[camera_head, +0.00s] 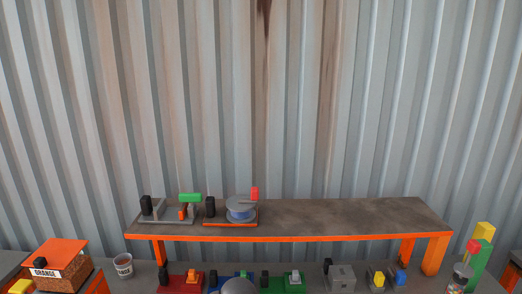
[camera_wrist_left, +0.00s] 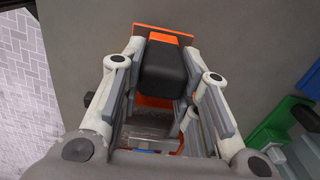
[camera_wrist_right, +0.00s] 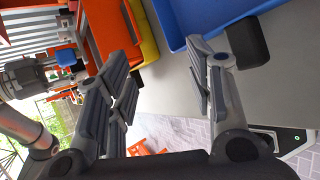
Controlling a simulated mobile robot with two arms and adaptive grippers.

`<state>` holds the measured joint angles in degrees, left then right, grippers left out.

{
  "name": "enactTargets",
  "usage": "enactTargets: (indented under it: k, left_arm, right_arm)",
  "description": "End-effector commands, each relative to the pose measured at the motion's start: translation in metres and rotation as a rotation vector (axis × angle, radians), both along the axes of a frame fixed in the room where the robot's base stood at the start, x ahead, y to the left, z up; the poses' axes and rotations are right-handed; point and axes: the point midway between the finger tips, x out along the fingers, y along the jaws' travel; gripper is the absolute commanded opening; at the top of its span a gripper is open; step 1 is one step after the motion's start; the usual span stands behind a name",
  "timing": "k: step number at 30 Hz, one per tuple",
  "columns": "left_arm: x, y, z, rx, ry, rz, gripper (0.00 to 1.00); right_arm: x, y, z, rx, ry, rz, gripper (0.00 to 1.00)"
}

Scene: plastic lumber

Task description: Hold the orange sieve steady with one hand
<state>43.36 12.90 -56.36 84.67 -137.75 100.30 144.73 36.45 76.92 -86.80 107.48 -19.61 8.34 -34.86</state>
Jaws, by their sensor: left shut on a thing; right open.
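In the left wrist view, my left gripper (camera_wrist_left: 163,95) is shut on the black block-shaped handle (camera_wrist_left: 163,65) of an orange piece, which looks like the orange sieve (camera_wrist_left: 165,35). The orange shows beyond and below the handle; most of the piece is hidden by the handle and my fingers. In the right wrist view, my right gripper (camera_wrist_right: 165,90) is open, with nothing between its fingers. Neither gripper shows in the head view.
A shelf (camera_head: 340,215) with orange edges carries several small devices. A box labelled ORANGE (camera_head: 62,272) stands at the left, a cup (camera_head: 123,265) beside it. Blue (camera_wrist_right: 200,18), orange (camera_wrist_right: 100,30) and yellow (camera_wrist_right: 146,40) bins lie near my right gripper. Green and blue items (camera_wrist_left: 295,125) lie right of my left gripper.

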Motion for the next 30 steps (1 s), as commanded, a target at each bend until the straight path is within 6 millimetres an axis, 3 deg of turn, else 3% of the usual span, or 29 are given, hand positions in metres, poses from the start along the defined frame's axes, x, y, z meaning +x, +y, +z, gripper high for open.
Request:
enactTargets:
  k: [1, 6, 12, 15, 22, 30]
  left_arm:
    - [0.0, 0.0, 0.0, -0.001, -0.001, 0.001, 0.0]
    - [0.001, 0.0, 0.0, -0.001, -0.001, 0.001, 0.0]
    - [0.0, 0.0, 0.0, -0.001, -0.001, 0.001, 0.0]
    - [0.0, 0.0, 0.0, 0.0, -0.001, 0.001, 0.0]
    - [0.0, 0.0, 0.0, 0.0, -0.001, 0.001, 0.0]
    - [0.0, 0.0, 0.0, 0.0, -0.001, 0.001, 0.0]
  right_arm:
    - [0.026, 0.007, 0.007, 0.021, -0.017, -0.07, 0.48]
    - [0.101, 0.02, 0.026, 0.082, -0.023, -0.328, 0.48]
    - [0.162, 0.034, 0.046, 0.142, 0.042, -0.599, 0.48]
    - [0.182, 0.045, 0.054, 0.162, 0.101, -0.719, 0.48]
    - [0.203, 0.08, 0.072, 0.168, 0.286, -0.937, 0.48]
    - [0.185, 0.138, 0.1, 0.069, 0.553, -1.084, 0.48]
